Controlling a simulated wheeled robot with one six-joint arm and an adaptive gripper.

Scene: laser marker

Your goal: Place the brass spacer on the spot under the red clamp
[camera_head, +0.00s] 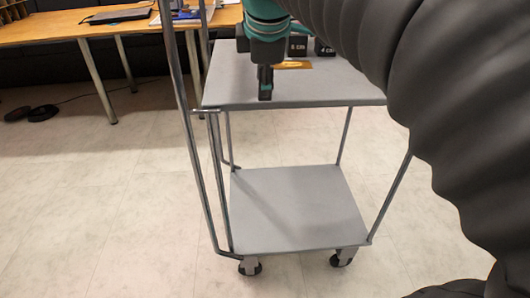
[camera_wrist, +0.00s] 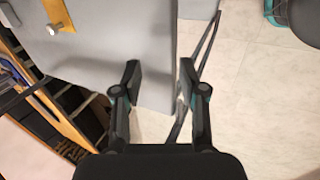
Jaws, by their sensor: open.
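My gripper (camera_head: 265,88) points down over the near left part of the cart's grey top in the head view. In the wrist view my gripper (camera_wrist: 160,75) has its two fingers spread apart with nothing between them. A flat brass-coloured piece (camera_head: 293,65) lies on the cart top, to the right of my gripper and farther back. A brass-coloured piece (camera_wrist: 60,14) also shows at the upper left of the wrist view, with a small pale part beside it. I cannot tell for sure that it is the spacer. No red clamp shows in either view.
The cart's grey top (camera_head: 235,85) has free room around my gripper. Two black blocks (camera_head: 297,45) with white labels stand behind the brass piece. A metal handle post (camera_head: 180,100) rises at the cart's left. A wooden table (camera_head: 60,30) stands at the back left.

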